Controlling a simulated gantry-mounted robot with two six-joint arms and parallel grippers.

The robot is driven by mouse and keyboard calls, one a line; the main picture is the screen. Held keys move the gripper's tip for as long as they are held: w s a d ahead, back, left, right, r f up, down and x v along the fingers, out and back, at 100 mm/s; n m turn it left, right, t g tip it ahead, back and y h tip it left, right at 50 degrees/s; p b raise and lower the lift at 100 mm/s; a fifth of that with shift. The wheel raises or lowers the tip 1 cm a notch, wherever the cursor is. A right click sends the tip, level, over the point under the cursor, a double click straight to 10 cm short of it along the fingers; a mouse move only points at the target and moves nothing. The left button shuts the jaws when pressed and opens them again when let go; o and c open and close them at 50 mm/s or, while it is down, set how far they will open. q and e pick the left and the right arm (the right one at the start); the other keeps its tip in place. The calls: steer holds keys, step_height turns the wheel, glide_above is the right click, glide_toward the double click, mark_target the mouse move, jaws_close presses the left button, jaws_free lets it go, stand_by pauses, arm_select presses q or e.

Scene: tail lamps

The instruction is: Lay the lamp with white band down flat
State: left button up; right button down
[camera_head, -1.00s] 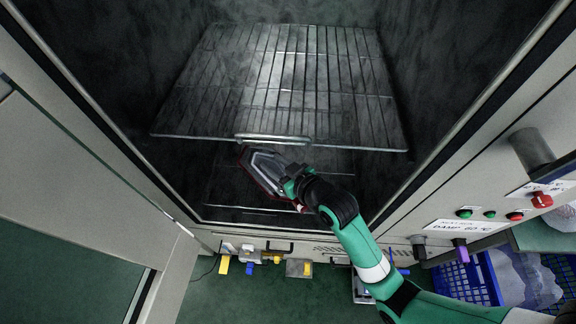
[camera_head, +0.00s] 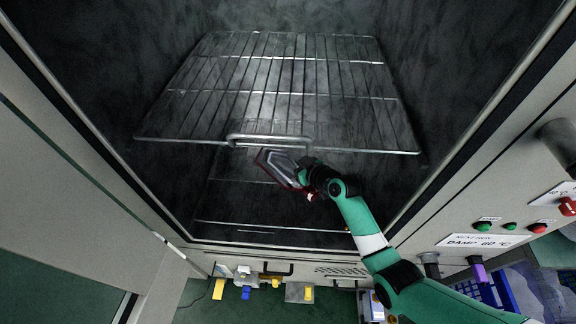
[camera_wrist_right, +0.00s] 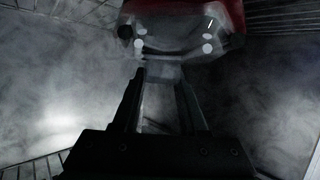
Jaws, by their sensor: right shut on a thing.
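A tail lamp (camera_head: 279,168) with a grey-white face and red edge is in the chamber, just below the front edge of the upper wire shelf. My right gripper (camera_head: 305,176) is shut on it. In the right wrist view the lamp (camera_wrist_right: 185,25) shows at the top, with a red part and several pale round spots, and the two fingers (camera_wrist_right: 160,75) reach to its near edge. I cannot make out a white band on it. My left gripper is not in view.
The upper wire shelf (camera_head: 285,95) is bare. A lower rack (camera_head: 265,225) shows dimly beneath it. The open door (camera_head: 70,180) stands at left, and a control panel (camera_head: 500,225) with buttons is at right.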

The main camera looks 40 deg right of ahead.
steer(key=shift+f, duration=0.75)
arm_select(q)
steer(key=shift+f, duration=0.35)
arm_select(e)
steer(key=shift+a, duration=0.1)
steer(key=shift+f, duration=0.1)
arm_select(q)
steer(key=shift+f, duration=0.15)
arm_select(e)
steer(key=shift+c, duration=2.2)
jaws_free()
steer(key=shift+r, duration=0.25)
arm_select(q)
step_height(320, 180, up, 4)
steer(key=p, duration=0.4)
arm_select(e)
steer(key=v, duration=1.2)
steer(key=shift+s+f, duration=0.1)
steer(key=shift+f, duration=0.05)
